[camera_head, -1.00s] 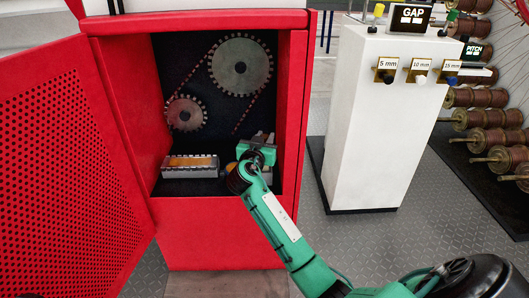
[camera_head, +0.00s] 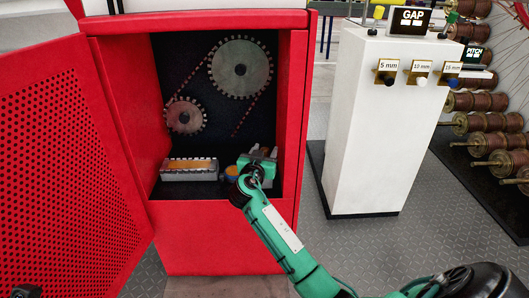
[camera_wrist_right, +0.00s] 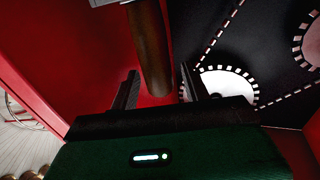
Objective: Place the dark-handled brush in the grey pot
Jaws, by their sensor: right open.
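My right gripper (camera_head: 262,156) is inside the red cabinet, at the right of its floor. In the right wrist view its fingers (camera_wrist_right: 160,86) are apart. A dark brown rounded handle (camera_wrist_right: 151,45) comes down from the top of that view, between and beyond the fingertips; contact cannot be told. It looks like the brush's handle, but no bristles show. I cannot make out a grey pot for certain.
The red cabinet (camera_head: 225,235) has its perforated door (camera_head: 65,160) open at left. A white pedestal (camera_head: 370,130) stands right.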

